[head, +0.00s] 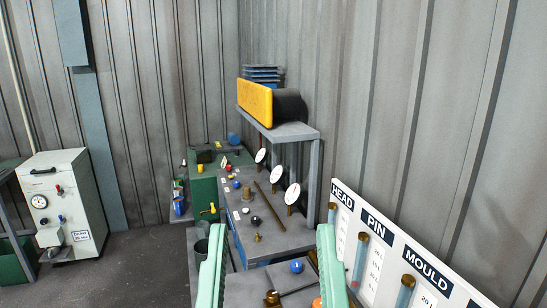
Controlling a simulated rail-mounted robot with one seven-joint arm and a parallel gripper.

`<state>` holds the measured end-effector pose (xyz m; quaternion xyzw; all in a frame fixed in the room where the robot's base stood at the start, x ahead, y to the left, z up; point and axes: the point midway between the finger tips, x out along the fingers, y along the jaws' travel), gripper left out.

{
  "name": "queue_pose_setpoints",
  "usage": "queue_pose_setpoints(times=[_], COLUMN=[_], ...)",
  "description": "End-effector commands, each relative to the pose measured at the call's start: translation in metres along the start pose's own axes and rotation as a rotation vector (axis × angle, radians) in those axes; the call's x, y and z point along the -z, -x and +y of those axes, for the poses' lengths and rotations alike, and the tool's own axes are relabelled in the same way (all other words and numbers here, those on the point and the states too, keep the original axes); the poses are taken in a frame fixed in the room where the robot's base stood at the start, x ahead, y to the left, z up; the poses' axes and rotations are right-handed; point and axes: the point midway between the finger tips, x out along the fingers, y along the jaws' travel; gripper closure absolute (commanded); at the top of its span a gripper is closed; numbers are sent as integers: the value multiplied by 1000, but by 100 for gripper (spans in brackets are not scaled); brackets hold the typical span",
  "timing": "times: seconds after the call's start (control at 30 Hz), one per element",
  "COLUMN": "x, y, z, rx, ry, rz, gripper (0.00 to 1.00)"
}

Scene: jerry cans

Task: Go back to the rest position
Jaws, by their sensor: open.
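Two pale green fingers of my gripper (271,230) rise from the bottom edge in the head view. They stand wide apart, with nothing held between them. The rest of my arm is out of view. The fingers point up toward a grey bench with gauges and valves. No jerry can can be made out.
A grey panel bench (275,215) carries white gauges and knobs, with a yellow and black motor (256,101) on a shelf above. A labelled board (385,250) stands at right. A white cabinet (70,205) stands at left. The floor (140,265) between cabinet and bench is clear.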

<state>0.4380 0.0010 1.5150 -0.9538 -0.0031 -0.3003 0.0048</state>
Motion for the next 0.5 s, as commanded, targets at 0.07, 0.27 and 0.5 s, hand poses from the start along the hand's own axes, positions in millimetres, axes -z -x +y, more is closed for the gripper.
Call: queue_pose_setpoints(times=[0.07,0.27,0.5], x=[52,136,202], y=[-37,-97,-144], z=[-1,-3,-4], rx=[1,3,6], ry=[-1,-5,-10], rz=[-2,-5,-8], gripper=[40,40,40])
